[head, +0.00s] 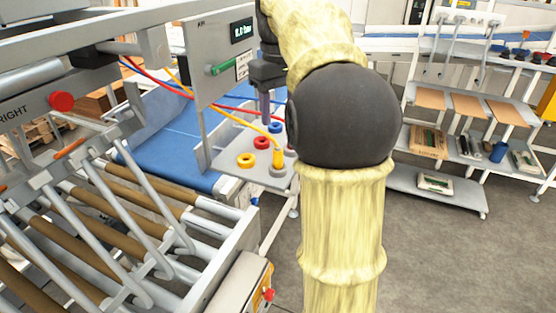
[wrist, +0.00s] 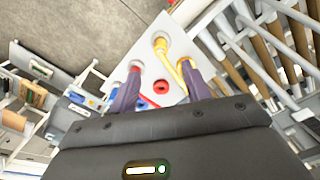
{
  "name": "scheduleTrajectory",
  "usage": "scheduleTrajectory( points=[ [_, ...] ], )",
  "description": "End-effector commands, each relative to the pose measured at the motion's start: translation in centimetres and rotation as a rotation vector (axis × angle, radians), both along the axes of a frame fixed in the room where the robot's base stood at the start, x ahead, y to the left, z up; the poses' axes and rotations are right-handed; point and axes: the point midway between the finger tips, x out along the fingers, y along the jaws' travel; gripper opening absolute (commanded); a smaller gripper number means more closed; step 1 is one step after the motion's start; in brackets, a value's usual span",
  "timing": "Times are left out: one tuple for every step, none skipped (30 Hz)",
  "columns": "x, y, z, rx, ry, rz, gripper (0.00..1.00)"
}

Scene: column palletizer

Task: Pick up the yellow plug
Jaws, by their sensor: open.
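The yellow plug (head: 278,156) stands upright in a grey seat on the pale shelf (head: 225,165) below the grey panel, with a yellow hose running up from it. In the wrist view the yellow plug (wrist: 160,46) shows just beyond my fingertips, near the middle. My gripper (head: 266,121) is above the shelf, behind and a little left of the plug in the head view. In the wrist view my gripper (wrist: 160,67) is open, with nothing gripped between its two purple-grey fingers. My arm hides the shelf's right side in the head view.
A yellow ring (head: 246,160), a red ring (head: 261,142) and a blue ring (head: 276,128) sit on the shelf. Red, blue and yellow hoses cross near my gripper. The panel (head: 215,75) stands close on the left; a roller conveyor (head: 110,215) lies at lower left.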

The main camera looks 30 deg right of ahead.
Motion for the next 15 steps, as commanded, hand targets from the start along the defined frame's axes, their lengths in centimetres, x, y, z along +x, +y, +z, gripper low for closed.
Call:
scheduleTrajectory(
  points=[
    [-0.1,0.0,-0.7,0.001,0.002,0.000,0.48],
    [-0.1,0.0,-1.1,0.001,0.003,0.000,0.48],
    [-0.1,0.0,-1.6,0.001,0.002,0.000,0.48],
    [-0.1,0.0,-2.0,0.002,0.004,0.000,0.48],
    [0.0,0.0,-2.4,0.001,0.003,0.000,0.48],
    [-0.1,0.0,-3.0,0.001,0.003,0.000,0.48],
    [-0.1,0.0,-3.4,0.001,0.002,0.000,0.48],
    [-0.1,0.0,-3.8,0.001,0.003,-0.001,0.48],
    [-0.1,0.0,-4.3,0.001,0.003,-0.001,0.48],
    [-0.1,0.0,-4.7,0.001,0.003,-0.001,0.48],
    [0.0,0.0,-5.1,0.001,0.002,-0.001,0.48],
    [-0.1,0.0,-5.4,0.001,0.002,-0.001,0.48],
    [0.0,0.0,-5.7,0.000,0.001,-0.001,0.48],
    [0.0,0.0,-5.9,0.000,0.001,-0.001,0.48],
    [0.0,0.0,-6.0,0.000,0.000,-0.001,0.48]
  ],
)
